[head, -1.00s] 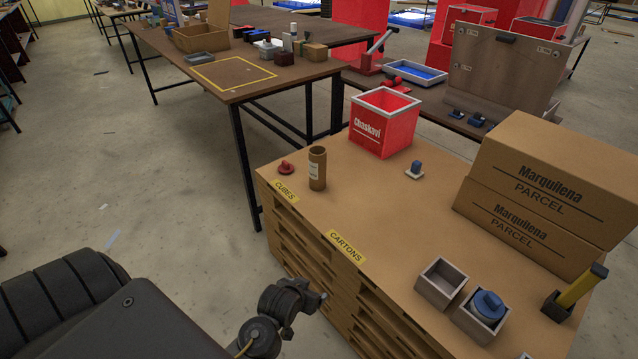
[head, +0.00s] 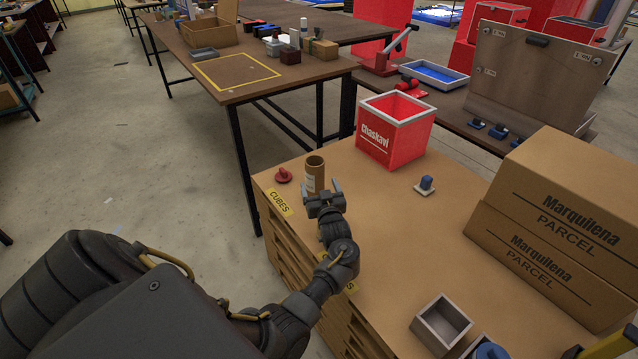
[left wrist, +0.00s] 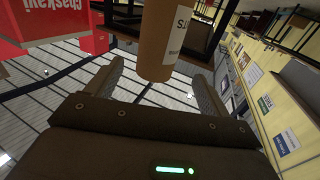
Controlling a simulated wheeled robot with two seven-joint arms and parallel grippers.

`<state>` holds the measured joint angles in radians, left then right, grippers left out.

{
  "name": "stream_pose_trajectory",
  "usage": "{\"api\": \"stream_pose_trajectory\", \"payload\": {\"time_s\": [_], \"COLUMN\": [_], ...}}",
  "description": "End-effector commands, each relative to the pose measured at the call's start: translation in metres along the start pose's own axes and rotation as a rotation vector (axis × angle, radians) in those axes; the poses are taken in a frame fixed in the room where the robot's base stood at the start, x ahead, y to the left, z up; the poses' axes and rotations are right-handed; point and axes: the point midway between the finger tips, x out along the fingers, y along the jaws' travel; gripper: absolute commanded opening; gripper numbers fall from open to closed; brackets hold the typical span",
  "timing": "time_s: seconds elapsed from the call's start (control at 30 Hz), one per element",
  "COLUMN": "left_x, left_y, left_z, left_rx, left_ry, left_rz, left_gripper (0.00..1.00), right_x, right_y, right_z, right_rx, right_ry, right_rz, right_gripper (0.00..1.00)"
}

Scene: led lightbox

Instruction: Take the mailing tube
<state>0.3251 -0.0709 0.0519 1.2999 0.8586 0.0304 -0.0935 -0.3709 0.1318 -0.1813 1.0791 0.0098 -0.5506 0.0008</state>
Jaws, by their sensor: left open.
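The mailing tube (head: 314,168) is a brown upright cylinder with a pale label, standing near the corner of the wooden-topped stack. My left gripper (head: 323,197) is open just in front of it and hides its lower part in the head view. In the left wrist view the tube (left wrist: 165,45) lies ahead of the gap between the two spread fingers (left wrist: 160,80). Nothing is between the fingers' bases. I cannot tell whether a finger touches the tube. My right gripper is not in view.
A red knobbed piece (head: 283,175) sits left of the tube. Marquilena parcels (head: 540,230) and a small grey box (head: 441,322) are further right. The top's middle is clear.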

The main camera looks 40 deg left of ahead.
Motion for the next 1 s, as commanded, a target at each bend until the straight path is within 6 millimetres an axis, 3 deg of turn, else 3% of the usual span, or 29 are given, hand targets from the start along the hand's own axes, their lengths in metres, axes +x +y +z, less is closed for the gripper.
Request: {"api": "stream_pose_trajectory", "payload": {"time_s": [0.13,0.4,0.67,0.8,1.0], "left_x": [0.007,0.047,0.057,0.072,0.1], "left_y": [0.003,0.004,0.002,0.002,0.002], "left_z": [0.0,0.001,0.001,0.004,0.007], "left_rx": [0.001,0.001,0.0,0.002,0.002], "left_ry": [0.003,0.002,0.0,0.0,0.001], "left_rz": [0.004,0.006,0.003,0.002,0.001], "left_gripper": [0.81,0.81,0.81,0.81,0.81], "right_x": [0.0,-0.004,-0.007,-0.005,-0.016], "right_y": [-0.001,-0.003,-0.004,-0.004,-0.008], "right_z": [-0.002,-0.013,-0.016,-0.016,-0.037], "right_rx": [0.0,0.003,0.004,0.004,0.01], "right_ry": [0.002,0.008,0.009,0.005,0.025], "right_rz": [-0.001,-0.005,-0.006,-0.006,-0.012], "right_gripper": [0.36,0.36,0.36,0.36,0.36]}}
